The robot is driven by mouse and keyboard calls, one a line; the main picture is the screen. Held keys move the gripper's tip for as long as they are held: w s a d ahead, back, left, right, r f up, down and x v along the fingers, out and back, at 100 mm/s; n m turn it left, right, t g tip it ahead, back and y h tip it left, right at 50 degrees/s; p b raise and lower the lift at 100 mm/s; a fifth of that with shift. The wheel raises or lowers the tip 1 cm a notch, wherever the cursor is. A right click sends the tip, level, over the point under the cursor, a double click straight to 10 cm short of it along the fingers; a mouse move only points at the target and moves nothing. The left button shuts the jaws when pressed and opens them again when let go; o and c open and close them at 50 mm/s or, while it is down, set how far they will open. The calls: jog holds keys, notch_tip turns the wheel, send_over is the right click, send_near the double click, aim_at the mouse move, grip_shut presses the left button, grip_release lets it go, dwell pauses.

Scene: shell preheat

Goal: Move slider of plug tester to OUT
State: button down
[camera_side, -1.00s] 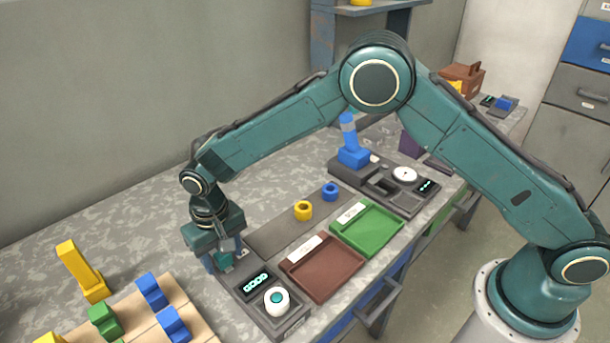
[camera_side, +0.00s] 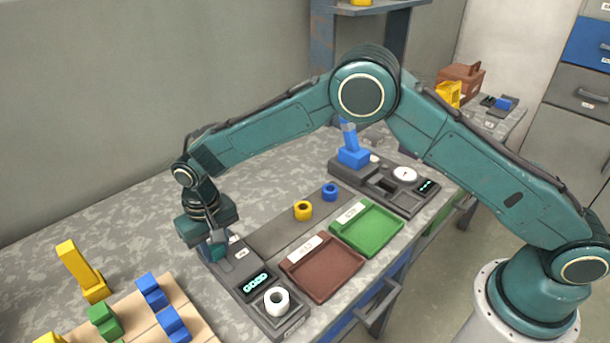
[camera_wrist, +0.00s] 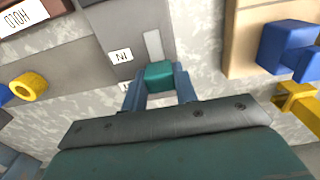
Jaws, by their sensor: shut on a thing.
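The dark grey plug tester (camera_side: 236,272) lies on the bench at the lower left of the side view, with a lit display (camera_side: 256,283) and a white ring-shaped socket (camera_side: 278,302), its hole dark. My gripper (camera_side: 213,250) is at the tester's far left end. In the wrist view my gripper (camera_wrist: 158,82) is shut on the teal slider knob (camera_wrist: 159,72), at the end of a pale slot (camera_wrist: 153,45). The IN label (camera_wrist: 121,56) lies beside the slot, away from the knob. A second label beside the knob is mostly hidden by a finger.
A brown tray (camera_side: 322,283) and a green tray (camera_side: 368,244) lie right of the tester. A yellow ring (camera_side: 303,211) and a blue ring (camera_side: 330,192) stand behind. A wooden rack (camera_side: 140,303) with coloured blocks is close at left.

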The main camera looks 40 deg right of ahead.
jog(key=shift+w, duration=1.15)
jog(key=c, duration=1.1)
grip_release()
jog(key=shift+r, duration=0.2)
notch_tip(320, 180, up, 14)
jog(key=shift+f, duration=0.25)
